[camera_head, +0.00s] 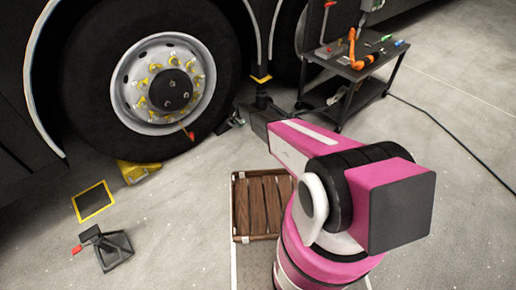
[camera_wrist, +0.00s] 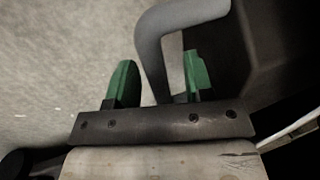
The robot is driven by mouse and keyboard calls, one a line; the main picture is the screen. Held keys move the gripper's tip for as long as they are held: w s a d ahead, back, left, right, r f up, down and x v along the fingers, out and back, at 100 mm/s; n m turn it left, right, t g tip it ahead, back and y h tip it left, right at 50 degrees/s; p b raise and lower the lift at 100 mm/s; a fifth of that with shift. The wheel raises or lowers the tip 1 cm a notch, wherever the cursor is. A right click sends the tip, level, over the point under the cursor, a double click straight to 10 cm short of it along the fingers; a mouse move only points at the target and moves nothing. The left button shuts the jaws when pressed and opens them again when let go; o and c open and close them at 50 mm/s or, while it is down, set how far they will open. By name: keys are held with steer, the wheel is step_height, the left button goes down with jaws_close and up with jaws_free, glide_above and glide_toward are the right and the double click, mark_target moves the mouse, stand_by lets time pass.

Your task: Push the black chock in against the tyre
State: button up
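The big black tyre (camera_head: 75,75) stands on the floor at the left, with a pale wheel (camera_head: 140,105) and yellow markers on its nuts. A small dark object (camera_head: 235,119), probably the black chock, lies by the tyre's lower right, partly hidden by my arm. In the wrist view a grey loop handle (camera_wrist: 152,50) joins a dark body (camera_wrist: 280,45), which I cannot surely identify. My gripper (camera_wrist: 160,72) has green fingers, apart, with part of the loop between them. Gaps show on both sides, so it looks open. The head view barely shows my gripper.
A yellow chock (camera_head: 137,172) sits under the tyre's left side. A yellow-edged black square (camera_head: 93,201) and a black stand with a red-tipped lever (camera_head: 113,250) are on the floor. A wooden slatted crate (camera_head: 241,210) is beside my arm. A tool cart (camera_head: 345,70) stands behind, trailing a cable.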

steer(key=shift+r, duration=0.1)
stand_by(0.4)
steer(key=v, duration=0.7)
stand_by(0.6)
steer(key=shift+d, duration=0.1)
steer(key=v, duration=1.1)
steer(key=s+d+r+n+g, duration=0.1)
steer(key=s+d+r+n, duration=0.2)
steer(key=s+d+r, duration=0.3)
steer(key=s+d+r+n+g+h, duration=0.1)
steer(key=s+d+r+n, duration=0.3)
steer(key=s+r, duration=1.1)
steer(key=s+d+r+n+h, duration=0.1)
steer(key=s+d+r+n, duration=0.2)
steer(key=s, duration=2.6)
steer(key=d+r, duration=0.5)
steer(key=r, duration=0.3)
steer(key=shift+d+n+g, duration=0.25)
steer(key=shift+n+g, duration=0.05)
steer(key=shift+g, duration=0.1)
steer(key=shift+c, duration=0.3)
